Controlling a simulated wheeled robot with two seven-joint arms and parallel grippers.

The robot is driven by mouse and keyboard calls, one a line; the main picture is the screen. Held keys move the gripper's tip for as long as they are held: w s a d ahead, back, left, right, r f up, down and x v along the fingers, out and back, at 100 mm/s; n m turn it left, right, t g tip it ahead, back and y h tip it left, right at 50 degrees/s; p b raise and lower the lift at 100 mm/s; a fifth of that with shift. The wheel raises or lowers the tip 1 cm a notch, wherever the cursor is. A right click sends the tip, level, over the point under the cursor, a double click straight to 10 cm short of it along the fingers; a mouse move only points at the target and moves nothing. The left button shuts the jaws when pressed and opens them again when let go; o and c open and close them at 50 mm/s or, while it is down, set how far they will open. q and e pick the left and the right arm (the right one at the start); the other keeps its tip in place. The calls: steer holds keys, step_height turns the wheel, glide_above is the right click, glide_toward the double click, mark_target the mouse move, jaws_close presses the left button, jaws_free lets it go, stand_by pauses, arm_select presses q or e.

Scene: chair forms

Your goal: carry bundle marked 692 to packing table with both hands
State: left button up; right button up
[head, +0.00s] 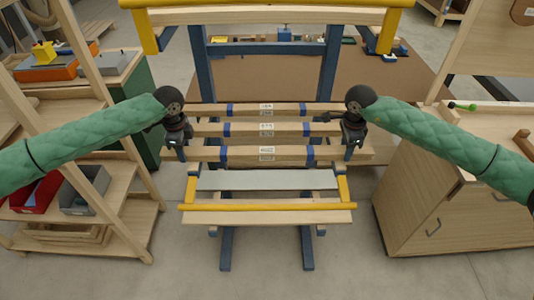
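Three pale wooden bundles with blue bands and white labels lie crosswise on a rack, one behind another: a far bundle (293,108), a middle bundle (293,129) and a near bundle (293,152). The label marks are too small to read, so I cannot tell which is 692. My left gripper (177,146) points down at the left ends of the bundles. My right gripper (353,142) points down at their right ends. The fingers are small and dark; I cannot tell whether either touches or grips wood. I cannot tell for sure which surface is the packing table.
The rack has a yellow front rail (267,207) and blue legs. Behind it stands a blue frame with a yellow top bar (265,4) and a broad brown surface (270,80) with small items. Wooden shelves (120,220) stand left; a wooden cabinet (430,200) stands right. The front floor is clear.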

arm_select(q)
jaws_close()
arm_select(e)
jaws_close()
arm_select(q)
steer(key=shift+r, duration=0.2)
arm_select(e)
steer(key=shift+r, duration=0.2)
